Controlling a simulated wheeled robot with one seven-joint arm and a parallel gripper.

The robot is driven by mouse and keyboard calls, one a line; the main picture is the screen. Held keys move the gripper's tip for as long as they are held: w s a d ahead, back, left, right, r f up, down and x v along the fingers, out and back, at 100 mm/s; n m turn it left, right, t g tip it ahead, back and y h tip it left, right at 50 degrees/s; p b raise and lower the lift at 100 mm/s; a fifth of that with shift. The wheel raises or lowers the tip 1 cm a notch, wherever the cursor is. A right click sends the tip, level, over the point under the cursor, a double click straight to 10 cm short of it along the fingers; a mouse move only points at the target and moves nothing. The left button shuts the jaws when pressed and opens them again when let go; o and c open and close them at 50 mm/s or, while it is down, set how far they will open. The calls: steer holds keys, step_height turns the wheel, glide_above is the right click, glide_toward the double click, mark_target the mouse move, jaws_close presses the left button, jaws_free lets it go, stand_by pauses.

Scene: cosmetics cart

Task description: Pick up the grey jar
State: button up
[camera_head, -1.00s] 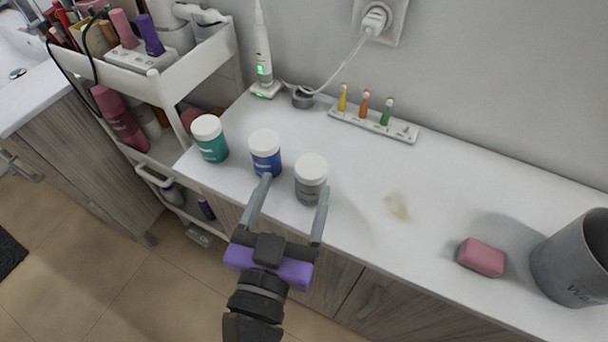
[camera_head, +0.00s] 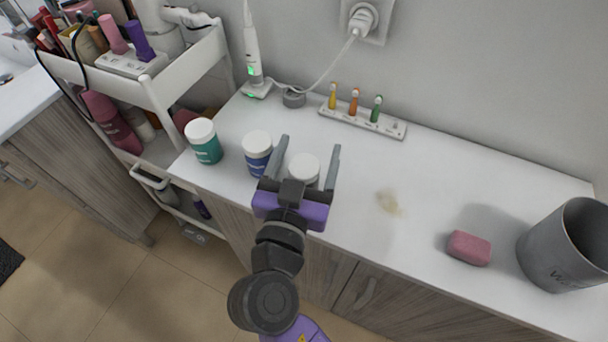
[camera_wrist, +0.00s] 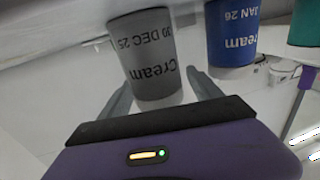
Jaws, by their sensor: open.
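The grey jar stands on the white counter; in the head view its white lid (camera_head: 304,168) shows between my fingers and its body is mostly hidden by my gripper. In the wrist view the grey jar (camera_wrist: 148,58) appears upside down, between the two fingers. My gripper (camera_head: 311,146) is open, with one finger on each side of the jar. I cannot tell whether either finger touches it. The blue jar (camera_head: 257,157) stands just left of the left finger.
A teal jar (camera_head: 204,142) stands farther left, near the white cart (camera_head: 150,90). A toothbrush-head holder (camera_head: 362,122) lies along the back. A pink soap (camera_head: 469,248) and a grey bin (camera_head: 566,245) are at the right. The counter between has free room.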

steer(key=c, duration=1.6)
steer(key=shift+r, duration=0.15)
step_height(320, 180, up, 10)
steer(key=shift+f, duration=0.1)
